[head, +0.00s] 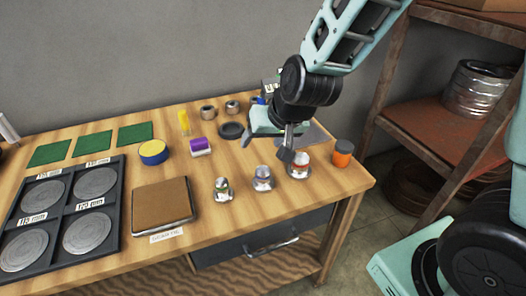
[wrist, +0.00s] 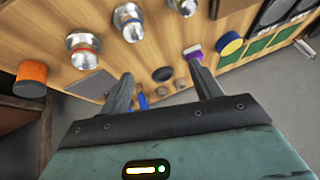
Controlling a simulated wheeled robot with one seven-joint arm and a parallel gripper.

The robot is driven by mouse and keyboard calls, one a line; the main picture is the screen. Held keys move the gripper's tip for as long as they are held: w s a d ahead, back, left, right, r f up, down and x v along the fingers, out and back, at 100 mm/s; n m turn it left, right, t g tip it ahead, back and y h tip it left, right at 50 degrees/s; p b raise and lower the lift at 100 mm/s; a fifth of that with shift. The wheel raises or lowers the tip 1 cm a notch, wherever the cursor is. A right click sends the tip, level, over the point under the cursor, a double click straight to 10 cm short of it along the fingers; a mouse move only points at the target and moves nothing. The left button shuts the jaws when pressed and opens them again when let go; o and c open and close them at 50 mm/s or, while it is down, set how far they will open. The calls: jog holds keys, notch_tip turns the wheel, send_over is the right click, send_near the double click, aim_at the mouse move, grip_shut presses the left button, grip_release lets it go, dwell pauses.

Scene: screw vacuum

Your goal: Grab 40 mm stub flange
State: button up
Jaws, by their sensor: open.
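Three shiny metal flange-like pieces stand in a row near the table's front edge: a left one (head: 222,190), a middle one with a bluish band (head: 262,178) and a right one with a reddish band (head: 299,165). The reddish-banded piece (wrist: 82,42) and bluish-banded piece (wrist: 129,18) also show in the wrist view. Two smaller metal fittings (head: 208,112) (head: 232,107) stand at the back. I cannot tell which is the 40 mm stub flange. My gripper (head: 287,146) is open and empty above the table's right part, behind the front row. Its spread fingers (wrist: 162,88) show in the wrist view.
An orange-and-dark cylinder (head: 342,153) stands near the right edge. A rusty shelf (head: 436,95) stands right.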

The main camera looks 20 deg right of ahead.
jog(key=w+a+m+t, duration=0.3)
jog(key=w+a, duration=0.1)
jog(key=a, duration=0.2)
jog(key=m+h, duration=0.5)
jog(key=h, duration=0.6)
send_near(260, 178)
jog(key=p+x, duration=0.1)
jog(key=x, duration=0.1)
jog(key=p+x, duration=0.1)
jog(key=shift+d+p, duration=0.4)
jog(key=shift+d, duration=0.2)
jog(key=shift+w+a+f+p+x, duration=0.15)
jog(key=shift+p+x, duration=0.15)
jog(key=shift+x, duration=0.8)
jog(key=shift+a+p+x, duration=0.1)
jog(key=shift+p+x, duration=0.2)
jog(key=shift+x, duration=0.75)
jog(key=shift+w+a+f+p+x, duration=0.15)
jog(key=shift+p+x, duration=0.15)
jog(key=shift+x, duration=0.8)
jog(key=shift+s+r, duration=0.1)
jog(key=shift+r, duration=0.05)
jog(key=c, duration=1.2)
